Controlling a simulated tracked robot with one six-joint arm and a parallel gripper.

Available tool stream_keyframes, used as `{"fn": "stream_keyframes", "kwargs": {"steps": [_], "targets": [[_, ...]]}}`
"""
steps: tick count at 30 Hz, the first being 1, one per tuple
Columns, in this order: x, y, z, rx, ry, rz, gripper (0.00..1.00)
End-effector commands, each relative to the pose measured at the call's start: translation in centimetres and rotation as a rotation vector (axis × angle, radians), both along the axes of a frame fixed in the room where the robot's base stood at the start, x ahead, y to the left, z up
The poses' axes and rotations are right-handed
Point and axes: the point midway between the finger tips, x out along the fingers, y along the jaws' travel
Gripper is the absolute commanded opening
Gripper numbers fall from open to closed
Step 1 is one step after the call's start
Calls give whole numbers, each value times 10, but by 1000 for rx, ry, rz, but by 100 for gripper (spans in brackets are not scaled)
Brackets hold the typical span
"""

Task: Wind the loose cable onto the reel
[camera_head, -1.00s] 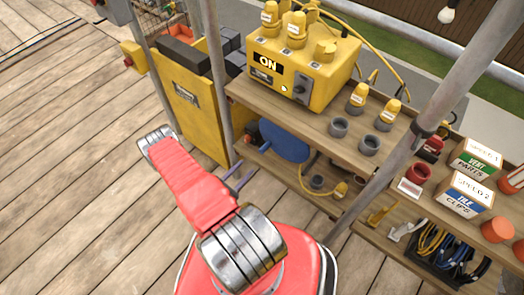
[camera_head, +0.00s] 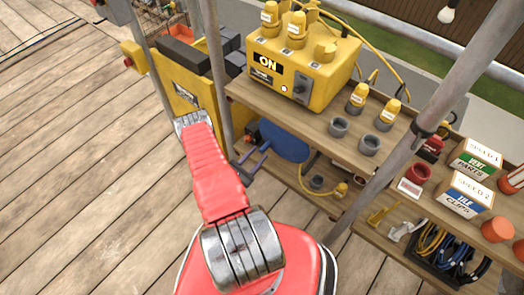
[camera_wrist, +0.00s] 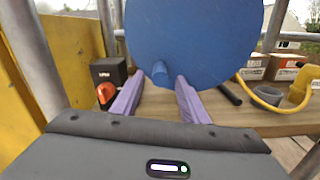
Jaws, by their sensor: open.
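The reel shows as a large blue disc (camera_wrist: 195,35) upright on the shelf in the wrist view. It also shows partly on the lower shelf in the head view (camera_head: 289,142). A short blue peg (camera_wrist: 158,72) stands out from its lower face. My gripper (camera_wrist: 169,82) is open, its two purple fingers pointing at the disc with the peg between their tips. I cannot tell if they touch it. In the head view my gripper (camera_head: 255,157) is at the shelf's left end. A yellow cable (camera_head: 312,186) with a yellow plug (camera_head: 341,189) lies loose right of the reel.
A black box with an orange-red knob (camera_wrist: 105,94) stands left of my fingers. A yellow cabinet (camera_head: 190,118) and a scaffold pole (camera_head: 214,75) are close on the left. The upper shelf (camera_head: 310,122) overhangs the reel. Boxes (camera_wrist: 285,66) stand behind at right.

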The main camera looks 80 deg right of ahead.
Motion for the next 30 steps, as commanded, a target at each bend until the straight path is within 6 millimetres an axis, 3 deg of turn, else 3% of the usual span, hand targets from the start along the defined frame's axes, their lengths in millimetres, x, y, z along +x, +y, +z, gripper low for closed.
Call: {"fn": "stream_keyframes", "kwargs": {"steps": [9, 21, 30], "targets": [[-13, -29, 0, -1, -1, -2, 40], [-15, -34, 0, 0, 1, 0, 40], [-15, -33, 0, 0, 1, 0, 18]]}}
